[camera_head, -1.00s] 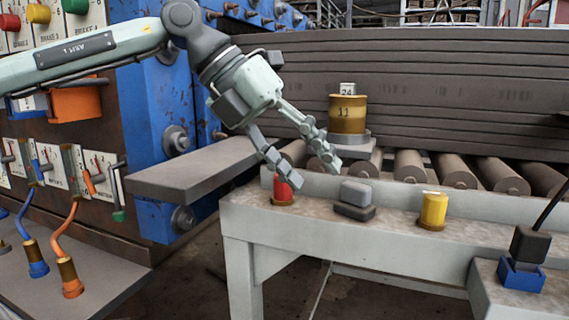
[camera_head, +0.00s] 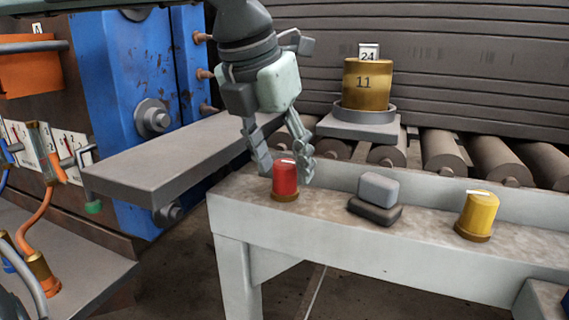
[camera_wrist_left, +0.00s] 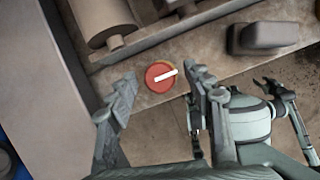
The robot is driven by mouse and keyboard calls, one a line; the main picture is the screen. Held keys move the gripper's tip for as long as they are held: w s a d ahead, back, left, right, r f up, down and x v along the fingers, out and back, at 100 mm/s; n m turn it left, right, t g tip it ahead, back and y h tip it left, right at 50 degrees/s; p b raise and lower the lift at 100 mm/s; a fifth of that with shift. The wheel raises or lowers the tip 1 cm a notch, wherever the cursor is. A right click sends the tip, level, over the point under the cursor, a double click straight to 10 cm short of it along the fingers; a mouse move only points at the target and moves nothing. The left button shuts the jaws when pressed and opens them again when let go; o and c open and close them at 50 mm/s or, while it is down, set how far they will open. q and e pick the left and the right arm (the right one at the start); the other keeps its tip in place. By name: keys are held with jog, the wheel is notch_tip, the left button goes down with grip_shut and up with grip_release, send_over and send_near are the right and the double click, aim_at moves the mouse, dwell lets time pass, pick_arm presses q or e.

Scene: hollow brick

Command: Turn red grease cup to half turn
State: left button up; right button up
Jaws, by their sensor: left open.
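The red grease cup (camera_head: 285,181) stands upright on a brown base at the left end of the grey bench. A white pointer mark crosses its top. In the left wrist view the cup (camera_wrist_left: 160,77) lies ahead of and between the two fingers, its white mark running from left of centre up toward the right finger. My left gripper (camera_head: 283,170) is open, pointing down around the upper part of the cup; in the left wrist view the gripper (camera_wrist_left: 160,85) shows its fingers apart. I cannot tell whether a finger touches the cup.
A grey block on a dark base (camera_head: 376,197) sits right of the red cup. A yellow cup (camera_head: 477,214) stands farther right on the bench (camera_head: 330,222). A grey beam (camera_head: 175,160) juts out at left. Rollers (camera_head: 446,152) and a brass cylinder (camera_head: 367,84) are behind.

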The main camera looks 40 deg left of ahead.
pick_arm(q)
jog(key=shift+w+f, duration=0.25)
jog(key=shift+f, duration=0.35)
jog(key=shift+c, duration=1.1)
jog(key=c, duration=0.7)
jog(key=shift+c, duration=1.2)
pick_arm(e)
jog(key=shift+a+f, duration=0.15)
jog(key=shift+f, duration=0.2)
jog(key=shift+a, duration=0.1)
